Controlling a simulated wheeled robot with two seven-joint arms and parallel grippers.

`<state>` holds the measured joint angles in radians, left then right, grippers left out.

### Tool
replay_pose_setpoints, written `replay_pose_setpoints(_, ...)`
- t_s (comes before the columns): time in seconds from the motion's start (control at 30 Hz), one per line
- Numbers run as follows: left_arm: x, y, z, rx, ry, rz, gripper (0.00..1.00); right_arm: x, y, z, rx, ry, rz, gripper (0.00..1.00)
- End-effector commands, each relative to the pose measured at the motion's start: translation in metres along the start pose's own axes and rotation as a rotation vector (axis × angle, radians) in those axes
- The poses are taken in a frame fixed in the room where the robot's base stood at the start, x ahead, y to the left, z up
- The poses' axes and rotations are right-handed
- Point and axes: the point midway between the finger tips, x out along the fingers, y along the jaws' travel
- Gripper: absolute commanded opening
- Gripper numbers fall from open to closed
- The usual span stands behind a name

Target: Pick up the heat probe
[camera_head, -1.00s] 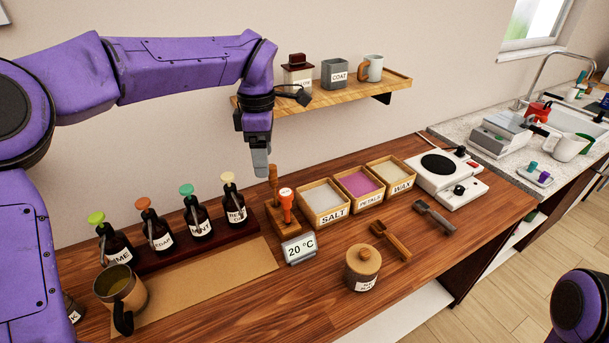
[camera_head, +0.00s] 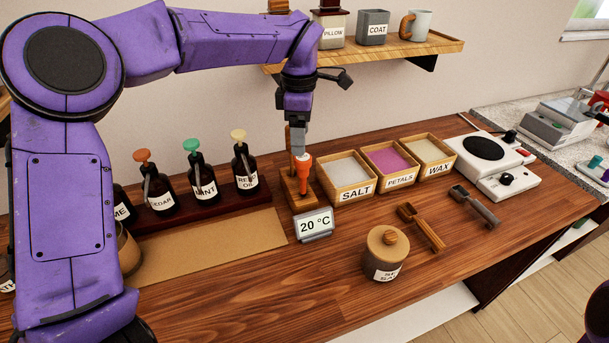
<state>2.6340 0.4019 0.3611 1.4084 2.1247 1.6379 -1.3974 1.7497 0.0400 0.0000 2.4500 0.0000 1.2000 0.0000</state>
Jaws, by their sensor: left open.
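The heat probe (camera_head: 304,178), with an orange handle, stands upright in a small wooden stand (camera_head: 297,202). A display (camera_head: 315,225) reading 20 °C sits in front of the stand. My left gripper (camera_head: 299,151) points down at the top of the probe. Its grey fingers overlap the probe's upper end in the picture; I cannot tell if they touch it. The gripper is open, though the gap between the fingers is hard to see from this angle. My right gripper is out of view.
A wooden-handled tool (camera_head: 289,140) stands behind the probe. A lidded jar (camera_head: 367,255) stands in front. A shelf (camera_head: 449,46) hangs above.

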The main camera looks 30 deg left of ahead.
Motion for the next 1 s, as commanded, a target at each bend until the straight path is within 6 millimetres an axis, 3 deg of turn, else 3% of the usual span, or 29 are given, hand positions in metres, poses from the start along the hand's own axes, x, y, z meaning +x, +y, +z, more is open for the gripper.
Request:
replay_pose_setpoints(0.5,0.079,-0.007,0.011,0.004,0.003,-0.002,0.73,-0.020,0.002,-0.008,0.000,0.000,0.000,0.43)
replay_pose_setpoints(0.77,0.089,-0.006,0.011,0.004,0.000,0.000,0.73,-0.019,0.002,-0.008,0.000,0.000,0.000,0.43)
replay_pose_setpoints(0.8,0.089,-0.006,0.011,0.004,0.000,0.000,0.70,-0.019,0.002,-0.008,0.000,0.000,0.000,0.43)
replay_pose_setpoints(0.97,0.088,-0.006,0.011,0.004,0.000,0.000,0.18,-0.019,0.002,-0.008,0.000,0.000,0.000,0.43)
replay_pose_setpoints(1.0,0.088,-0.006,0.011,0.004,0.000,0.000,0.14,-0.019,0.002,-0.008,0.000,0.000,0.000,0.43)
